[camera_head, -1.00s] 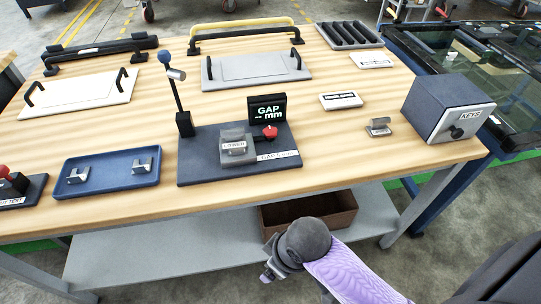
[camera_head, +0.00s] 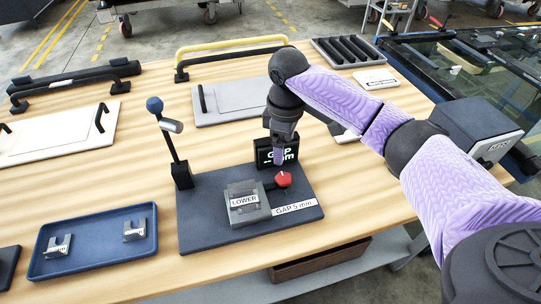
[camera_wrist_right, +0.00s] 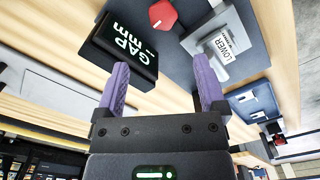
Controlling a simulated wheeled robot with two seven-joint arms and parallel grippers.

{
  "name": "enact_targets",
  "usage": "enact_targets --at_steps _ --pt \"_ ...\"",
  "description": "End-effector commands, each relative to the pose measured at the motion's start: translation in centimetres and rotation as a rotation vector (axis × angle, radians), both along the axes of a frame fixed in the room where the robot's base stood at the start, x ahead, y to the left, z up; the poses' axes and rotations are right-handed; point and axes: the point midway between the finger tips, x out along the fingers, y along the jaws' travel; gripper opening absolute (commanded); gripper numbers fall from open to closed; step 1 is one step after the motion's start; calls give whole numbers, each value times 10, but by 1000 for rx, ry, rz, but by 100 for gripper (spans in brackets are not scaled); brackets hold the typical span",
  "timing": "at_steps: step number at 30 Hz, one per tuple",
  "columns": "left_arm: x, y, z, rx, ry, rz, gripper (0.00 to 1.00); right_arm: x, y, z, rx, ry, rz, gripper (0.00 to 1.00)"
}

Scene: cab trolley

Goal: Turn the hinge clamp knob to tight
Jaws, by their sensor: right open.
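The red clamp knob (camera_head: 283,179) sits beside the grey block labelled LOWER (camera_head: 245,203) on the dark gap fixture base (camera_head: 220,228). A white line marks the knob's top. My right gripper (camera_head: 279,157) is above and just behind the knob, in front of the black GAP display (camera_head: 262,152), which it partly hides. In the right wrist view the purple fingers are apart and empty (camera_wrist_right: 160,88). The red knob (camera_wrist_right: 162,15) lies beyond the fingertips, near the top edge, apart from them. My left gripper is not in view.
A lamp-like post with a blue ball (camera_head: 154,104) stands at the base's back left. A blue tray (camera_head: 92,240) with two metal brackets lies to the left. Bare wood separates tray and fixture.

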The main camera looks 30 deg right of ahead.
Motion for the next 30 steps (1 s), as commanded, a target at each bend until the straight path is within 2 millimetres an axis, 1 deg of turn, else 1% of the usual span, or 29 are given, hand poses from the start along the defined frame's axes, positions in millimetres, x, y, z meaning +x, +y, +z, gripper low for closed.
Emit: enact_targets --at_steps 2,6,9,12,16,23,24,29,30 --pt "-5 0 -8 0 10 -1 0 -1 -1 -15 -1 6 -1 90" --pt "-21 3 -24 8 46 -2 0 -1 0 -53 -1 7 1 90" --pt "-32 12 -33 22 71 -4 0 -1 0 -76 -1 6 1 90" --pt "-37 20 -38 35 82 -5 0 -1 0 -90 -1 3 1 90" --pt "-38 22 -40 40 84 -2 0 -1 0 -97 -2 1 1 90" --pt "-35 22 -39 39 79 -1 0 -1 0 -97 -1 0 1 90" --pt "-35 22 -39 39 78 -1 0 -1 0 -97 -1 0 1 82" --pt "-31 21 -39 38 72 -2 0 -1 0 -97 -1 0 1 48" --pt "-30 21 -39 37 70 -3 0 -1 0 -97 -1 -1 1 39"
